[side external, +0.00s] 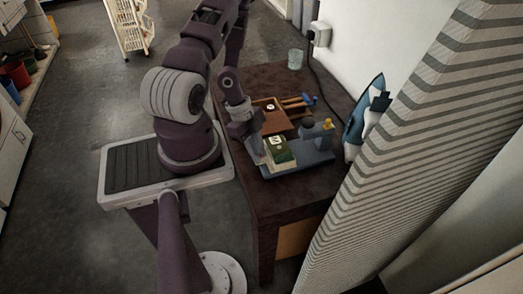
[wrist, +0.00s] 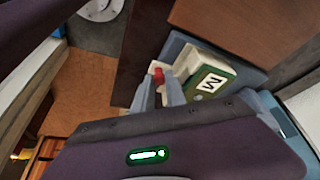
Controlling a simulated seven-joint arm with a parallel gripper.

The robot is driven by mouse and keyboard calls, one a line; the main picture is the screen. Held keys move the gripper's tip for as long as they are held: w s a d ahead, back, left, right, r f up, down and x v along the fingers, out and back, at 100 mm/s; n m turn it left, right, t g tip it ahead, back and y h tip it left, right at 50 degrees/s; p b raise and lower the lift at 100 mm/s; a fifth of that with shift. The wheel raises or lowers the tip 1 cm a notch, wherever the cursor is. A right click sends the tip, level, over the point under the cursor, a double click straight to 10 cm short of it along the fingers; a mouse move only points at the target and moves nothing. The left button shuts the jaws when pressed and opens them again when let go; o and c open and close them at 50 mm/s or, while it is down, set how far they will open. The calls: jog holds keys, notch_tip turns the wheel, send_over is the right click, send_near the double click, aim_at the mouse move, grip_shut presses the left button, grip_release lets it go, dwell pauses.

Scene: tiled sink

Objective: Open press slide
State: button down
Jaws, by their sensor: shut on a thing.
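The press is a blue-grey device on the dark table; its base (side external: 318,158) shows in the side view. A green and cream block (side external: 278,150) marked "M" sits on its near left part. The block also shows in the wrist view (wrist: 212,82), in a blue-grey tray. My gripper (side external: 258,157) reaches down at the left end of the press, beside the block. In the wrist view, my gripper (wrist: 159,92) has its two grey fingers on either side of a small red knob (wrist: 158,76) at the block's left end. It is shut on this knob. The fingertips are small in the side view.
A brown wooden box (side external: 274,122) and tools with blue and orange handles (side external: 297,102) lie behind the press. A glass (side external: 295,59) stands at the back. A blue iron (side external: 369,108) stands at the right, near a striped panel (side external: 430,130). The table's front is clear.

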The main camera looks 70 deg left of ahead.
jog(key=c, duration=1.6)
grip_release()
jog(key=v, duration=0.7)
